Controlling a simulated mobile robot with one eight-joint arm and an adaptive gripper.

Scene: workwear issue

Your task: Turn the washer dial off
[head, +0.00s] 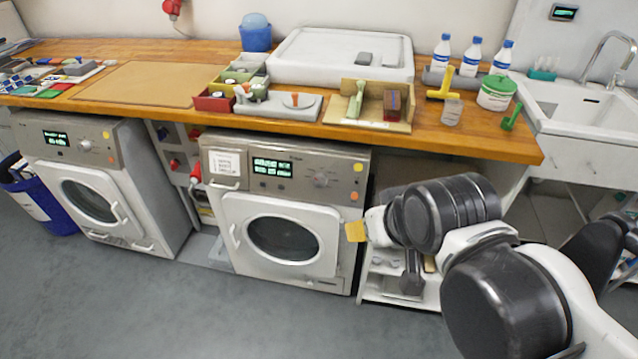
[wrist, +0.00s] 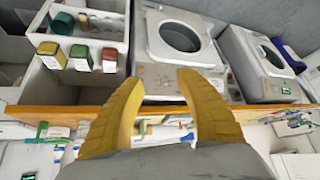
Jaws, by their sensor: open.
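Two white front-loading machines with grey panels stand under the counter. The middle one (head: 283,215) has a lit green display and a round grey dial (head: 321,180) at the right of its panel. The left one (head: 95,185) also has a display and panel controls. My gripper (head: 356,232) is in front of the middle machine's right edge, below and right of that dial and apart from it. In the wrist view my gripper's two yellow fingers (wrist: 160,82) are spread with nothing held between them. The dial's pointer setting is too small to read.
The wooden counter (head: 440,140) overhangs the machines and carries trays, bottles and a white basin (head: 340,55). An open shelf unit (head: 400,285) stands right of the middle machine. A blue bin (head: 38,205) is at far left. The floor in front is clear.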

